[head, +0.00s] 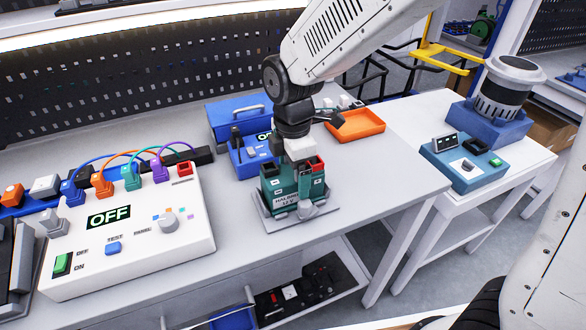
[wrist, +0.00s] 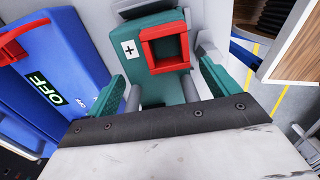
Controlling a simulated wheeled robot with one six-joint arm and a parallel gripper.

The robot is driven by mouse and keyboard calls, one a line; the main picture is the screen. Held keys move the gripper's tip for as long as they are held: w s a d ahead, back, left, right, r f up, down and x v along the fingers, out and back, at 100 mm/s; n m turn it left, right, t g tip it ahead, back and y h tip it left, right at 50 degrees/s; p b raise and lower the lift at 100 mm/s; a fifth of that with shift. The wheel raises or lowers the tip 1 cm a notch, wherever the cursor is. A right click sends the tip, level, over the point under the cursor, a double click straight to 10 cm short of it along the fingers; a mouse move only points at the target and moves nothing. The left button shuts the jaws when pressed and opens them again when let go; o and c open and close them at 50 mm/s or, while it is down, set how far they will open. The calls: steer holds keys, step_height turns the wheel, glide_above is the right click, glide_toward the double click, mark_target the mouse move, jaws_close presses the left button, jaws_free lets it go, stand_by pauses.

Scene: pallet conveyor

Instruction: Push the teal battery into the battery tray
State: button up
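The head view does not show clearly how far the battery is seated. My gripper (head: 300,158) is directly over the battery's top and hides part of it. In the wrist view, the battery's teal top (wrist: 128,18) with a plus mark and red terminal lies ahead. My gripper's teal pads (wrist: 160,86) are apart, one on each side. Contact with the battery is unclear.
A white control panel (head: 135,235) reading OFF stands left of the tray. Behind are a blue device (head: 245,158) and an orange bin (head: 355,126). A teal box (head: 468,172) is on the right-hand table. The bench right of the battery is clear.

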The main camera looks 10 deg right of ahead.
step_height(320, 180, up, 8)
steer(key=shift+f, duration=0.25)
steer(key=shift+d+r, duration=0.2)
steer(key=shift+r, duration=0.1)
steer(key=s+d+r+m+t, duration=0.1)
steer(key=s+d+r+m, duration=0.2)
steer(key=s+d+m, duration=0.3)
steer(key=s+d+r+m, duration=0.3)
steer(key=d+m, duration=0.2)
steer(key=d, duration=0.3)
steer(key=s+d+f+m, duration=0.1)
steer(key=s+d+m, duration=0.5)
steer(key=s+m, duration=0.4)
steer(key=shift+s+d, duration=0.15)
steer(key=shift+s, duration=0.2)
steer(key=shift+t, duration=0.3)
